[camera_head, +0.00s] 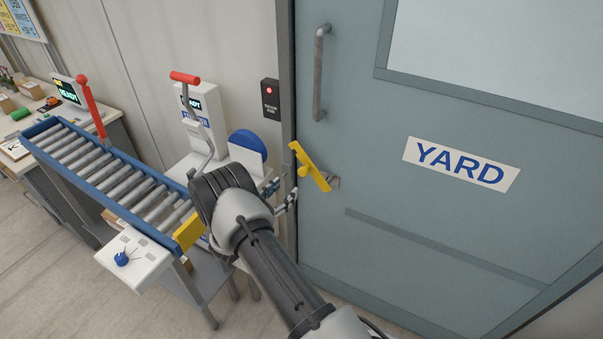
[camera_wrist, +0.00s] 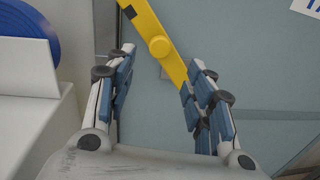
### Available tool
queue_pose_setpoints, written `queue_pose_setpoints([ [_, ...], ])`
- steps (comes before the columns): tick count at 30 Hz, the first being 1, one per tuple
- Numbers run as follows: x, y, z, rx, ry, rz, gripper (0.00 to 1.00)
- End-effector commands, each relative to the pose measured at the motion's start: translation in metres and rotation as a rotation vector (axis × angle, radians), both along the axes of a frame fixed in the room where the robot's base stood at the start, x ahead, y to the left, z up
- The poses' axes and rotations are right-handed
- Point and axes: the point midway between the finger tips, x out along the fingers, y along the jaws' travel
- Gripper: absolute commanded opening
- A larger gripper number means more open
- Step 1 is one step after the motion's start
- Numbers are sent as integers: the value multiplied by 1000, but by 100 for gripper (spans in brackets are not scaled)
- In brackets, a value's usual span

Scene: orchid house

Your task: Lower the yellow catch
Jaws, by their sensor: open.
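The yellow catch (camera_head: 311,167) is a flat bar with a round boss, mounted at the left edge of the grey-blue door (camera_head: 380,140) marked YARD. It slants from upper left to lower right. In the wrist view the catch (camera_wrist: 158,46) runs down from the top, and its lower end is close to the right finger; I cannot tell if they touch. My gripper (camera_head: 286,192) is open, just left of the catch and low beside it. In the wrist view my gripper (camera_wrist: 160,85) shows its two fingers spread with nothing held between them.
A black box with a red light (camera_head: 270,98) is on the wall left of the door. A roller conveyor (camera_head: 120,180) and a white machine with a red-handled lever (camera_head: 186,78) stand to the left. A blue disc (camera_head: 248,147) is near my gripper. The door's vertical handle (camera_head: 320,72) is above the catch.

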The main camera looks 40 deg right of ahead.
Motion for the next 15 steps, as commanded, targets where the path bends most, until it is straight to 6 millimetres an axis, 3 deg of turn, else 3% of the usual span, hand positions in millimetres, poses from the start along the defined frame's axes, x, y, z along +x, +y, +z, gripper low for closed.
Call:
queue_pose_setpoints([
  [6,13,-49,-1,1,-3,-5,49],
  [15,28,-98,-2,2,-2,-3,49],
])
